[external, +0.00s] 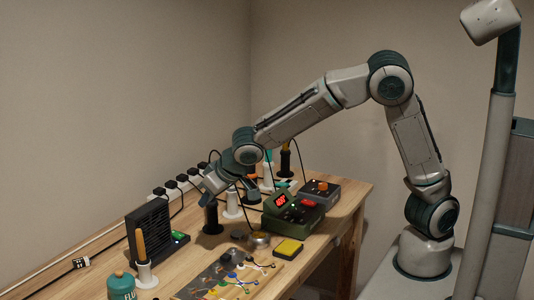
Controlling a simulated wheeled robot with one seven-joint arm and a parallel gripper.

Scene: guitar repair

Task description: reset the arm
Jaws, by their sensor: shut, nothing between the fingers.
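My arm reaches from its base on the right over the wooden workbench (345,205). My gripper (207,194) is at the end of the arm, low over the back of the bench and tilted down to the left. It is shut and empty. It is small in the view, and its fingertips are hard to make out just above a dark cylindrical holder (211,220). I cannot tell whether they touch it.
A green device with a red display (290,212) stands right of my gripper. A black vented box (155,238) and an orange-handled tool in a white holder (141,245) stand left. A yellow-topped box (288,248) and coloured leads (240,268) lie in front.

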